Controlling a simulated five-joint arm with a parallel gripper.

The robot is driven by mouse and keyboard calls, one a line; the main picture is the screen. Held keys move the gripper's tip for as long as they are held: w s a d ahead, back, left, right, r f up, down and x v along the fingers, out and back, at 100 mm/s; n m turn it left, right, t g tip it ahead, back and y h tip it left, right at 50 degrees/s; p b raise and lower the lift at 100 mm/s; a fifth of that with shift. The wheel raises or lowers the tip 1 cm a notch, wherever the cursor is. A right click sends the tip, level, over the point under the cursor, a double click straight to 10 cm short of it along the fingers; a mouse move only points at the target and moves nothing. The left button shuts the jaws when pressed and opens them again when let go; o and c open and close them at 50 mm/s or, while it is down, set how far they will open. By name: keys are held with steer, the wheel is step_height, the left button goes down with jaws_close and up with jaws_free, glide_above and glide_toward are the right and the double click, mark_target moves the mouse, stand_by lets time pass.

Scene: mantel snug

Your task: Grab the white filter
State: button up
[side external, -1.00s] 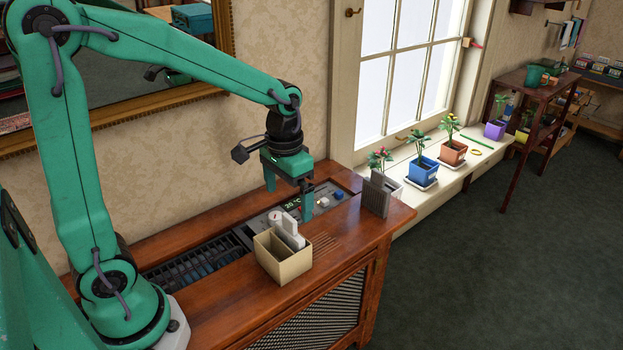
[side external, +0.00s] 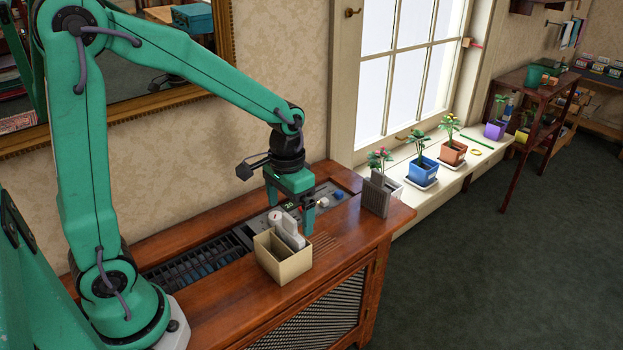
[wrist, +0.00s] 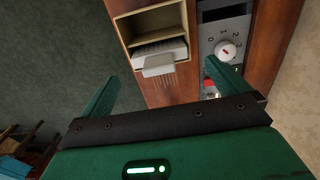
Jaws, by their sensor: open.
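The white filter (side external: 289,230) stands in a cream open-topped box (side external: 283,271) on the wooden cabinet, its upper end above the rim. In the wrist view, its pale handle tab (wrist: 158,66) and grey pleats show at the box opening; its lower part is hidden. My gripper (side external: 289,212) is open and empty, just behind and above the filter in the side view. In the wrist view, the fingers (wrist: 160,75) are spread wide, with the tab lying between their directions. I cannot see contact.
A control panel with a white dial (wrist: 227,50) lies beside the box. A dark grey ribbed panel (side external: 375,197) stands upright at the cabinet's right end. A slatted vent (side external: 195,266) is on the left. Potted plants, including one in a blue pot (side external: 423,171), line the windowsill.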

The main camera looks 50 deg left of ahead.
mark_target(289, 217)
steer(key=shift+s+f, duration=0.1)
steer(key=shift+f, duration=2.2)
steer(key=c, duration=1.3)
steer(key=shift+r, duration=0.15)
steer(key=shift+r, duration=4.9)
